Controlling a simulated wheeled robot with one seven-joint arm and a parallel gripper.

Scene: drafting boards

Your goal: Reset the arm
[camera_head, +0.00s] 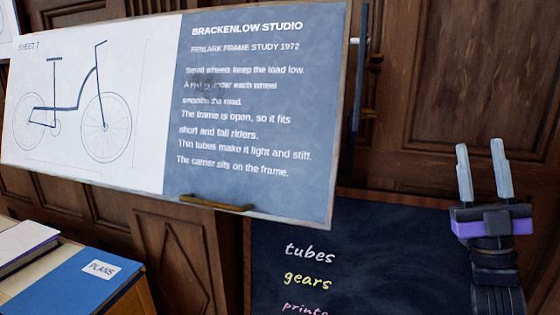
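My gripper (483,170) is at the right of the head view, pointing up. Its two pale grey fingers stand apart with an open gap between them, and nothing is held. A purple band runs across the gripper's base, with dark arm links below it. The gripper appears in front of the dark chalkboard's right side and the brown wood panelling.
A large tilted drafting board (255,110) shows a bicycle drawing and printed text, with a brass handle (216,203) at its lower edge. A chalkboard (385,260) with coloured words is below. A blue PLANS folder (70,282) lies at lower left.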

